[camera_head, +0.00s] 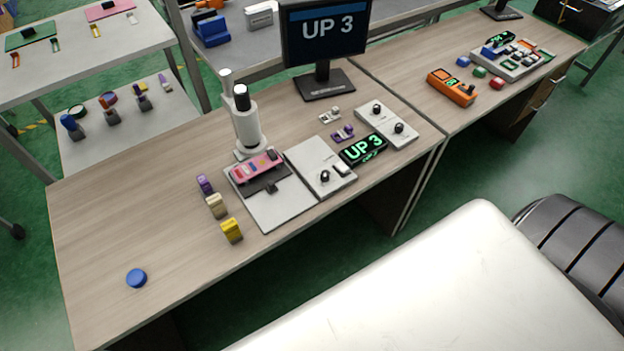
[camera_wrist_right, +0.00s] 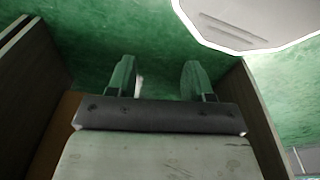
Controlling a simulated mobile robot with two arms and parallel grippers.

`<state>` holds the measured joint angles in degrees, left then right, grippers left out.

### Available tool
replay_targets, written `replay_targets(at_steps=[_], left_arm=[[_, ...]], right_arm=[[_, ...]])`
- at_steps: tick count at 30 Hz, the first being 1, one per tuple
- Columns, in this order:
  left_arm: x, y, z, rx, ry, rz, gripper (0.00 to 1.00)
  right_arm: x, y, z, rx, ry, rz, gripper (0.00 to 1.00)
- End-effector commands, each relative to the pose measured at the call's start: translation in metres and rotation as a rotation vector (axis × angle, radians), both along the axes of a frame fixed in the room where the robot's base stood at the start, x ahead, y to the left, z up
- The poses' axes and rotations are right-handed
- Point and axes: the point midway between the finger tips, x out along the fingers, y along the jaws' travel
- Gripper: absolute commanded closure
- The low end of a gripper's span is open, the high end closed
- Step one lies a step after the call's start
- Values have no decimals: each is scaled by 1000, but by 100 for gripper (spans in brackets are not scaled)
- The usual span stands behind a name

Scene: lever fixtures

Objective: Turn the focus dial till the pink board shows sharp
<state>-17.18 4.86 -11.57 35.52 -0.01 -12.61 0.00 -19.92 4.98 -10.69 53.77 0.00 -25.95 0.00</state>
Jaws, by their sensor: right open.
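A pink board (camera_head: 258,166) lies on the stage under the white microscope (camera_head: 246,125). A grey panel (camera_head: 312,160) beside the stage carries a black dial (camera_head: 325,176) and a light block. A second panel (camera_head: 372,118) behind it carries two black knobs, (camera_head: 376,110) and (camera_head: 399,127). Their labels are too small to read, so I cannot tell which is the focus dial. A small display (camera_head: 363,149) and the monitor (camera_head: 326,30) both read "UP 3". My right gripper (camera_wrist_right: 160,80) is open and empty in the right wrist view, above green floor, away from the dials. My left gripper is not in view.
Purple, cream and yellow blocks (camera_head: 231,230) stand left of the stage. A blue disc (camera_head: 137,278) lies near the front left. An orange device (camera_head: 451,87) and a control box (camera_head: 508,62) stand on the right-hand desk. The left of the desk is mostly clear.

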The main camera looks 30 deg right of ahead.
Motion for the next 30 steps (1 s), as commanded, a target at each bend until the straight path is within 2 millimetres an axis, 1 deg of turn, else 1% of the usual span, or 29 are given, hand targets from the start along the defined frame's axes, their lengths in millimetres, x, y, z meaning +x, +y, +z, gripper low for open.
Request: replay_targets(at_steps=[1, 8, 11, 14, 17, 18, 21, 26, 30], left_arm=[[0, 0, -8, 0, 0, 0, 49], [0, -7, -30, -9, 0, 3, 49], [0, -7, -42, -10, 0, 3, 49], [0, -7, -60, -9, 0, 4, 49], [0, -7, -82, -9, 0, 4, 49], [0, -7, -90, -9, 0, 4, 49], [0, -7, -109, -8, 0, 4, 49], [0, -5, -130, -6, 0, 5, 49], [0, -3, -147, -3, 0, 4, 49]], right_arm=[[7, 1, -3, 1, -7, -1, 49], [40, 7, 7, 5, -29, -6, 49], [56, 10, 14, 7, -41, -8, 49], [76, 13, 25, 9, -58, -12, 49], [96, 16, 44, 10, -79, -16, 49], [103, 17, 54, 12, -88, -18, 49], [116, 19, 81, 14, -107, -21, 49], [126, 19, 121, 11, -142, -18, 49], [137, 18, 152, -7, -207, 8, 49]])
